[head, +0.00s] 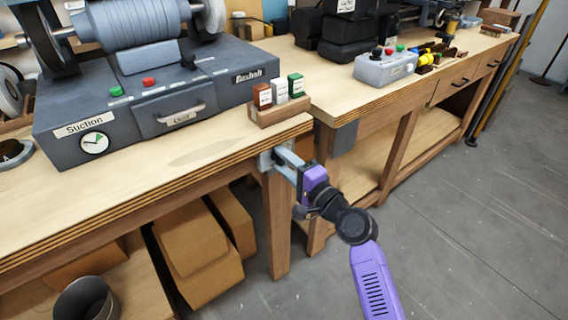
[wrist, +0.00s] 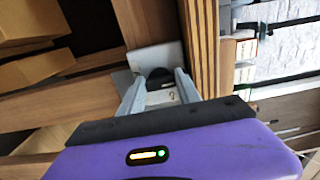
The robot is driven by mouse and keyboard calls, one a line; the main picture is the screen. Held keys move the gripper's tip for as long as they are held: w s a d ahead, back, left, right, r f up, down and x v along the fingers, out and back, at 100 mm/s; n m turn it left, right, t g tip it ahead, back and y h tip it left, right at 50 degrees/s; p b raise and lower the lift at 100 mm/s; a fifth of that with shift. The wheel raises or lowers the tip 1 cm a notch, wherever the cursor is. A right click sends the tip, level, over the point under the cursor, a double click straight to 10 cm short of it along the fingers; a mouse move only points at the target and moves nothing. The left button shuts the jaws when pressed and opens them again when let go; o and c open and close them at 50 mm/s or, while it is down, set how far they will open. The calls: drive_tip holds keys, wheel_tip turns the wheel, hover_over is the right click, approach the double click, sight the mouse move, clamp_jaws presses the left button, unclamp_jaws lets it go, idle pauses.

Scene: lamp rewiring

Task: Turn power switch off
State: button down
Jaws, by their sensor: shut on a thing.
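The power switch is a pale grey box (head: 265,161) on the front of the bench leg, just under the tabletop edge. In the wrist view its light plate (wrist: 152,57) carries a dark rounded knob (wrist: 157,74). My gripper (head: 278,157) reaches the switch from the right and front. In the wrist view my gripper's two grey fingers (wrist: 158,82) are on either side of the knob and shut on it. The fingers hide part of the knob, and I cannot read its on or off position.
The bench edge (head: 180,175) runs just above my gripper. A grey machine (head: 200,90) and a wooden block with small coloured containers (head: 278,112) stand on top. A dark box (head: 344,137) hangs under the right bench. Cardboard boxes (head: 195,240) sit below. The floor (head: 470,220) at right is clear.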

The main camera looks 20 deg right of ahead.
drive_tip(key=shift+f, duration=0.1)
idle(0.3)
drive_tip(key=c, duration=0.8)
unclamp_jaws()
drive_tip(key=shift+c, duration=0.2)
drive_tip(key=v, duration=0.8)
drive_tip(key=shift+w, duration=0.1)
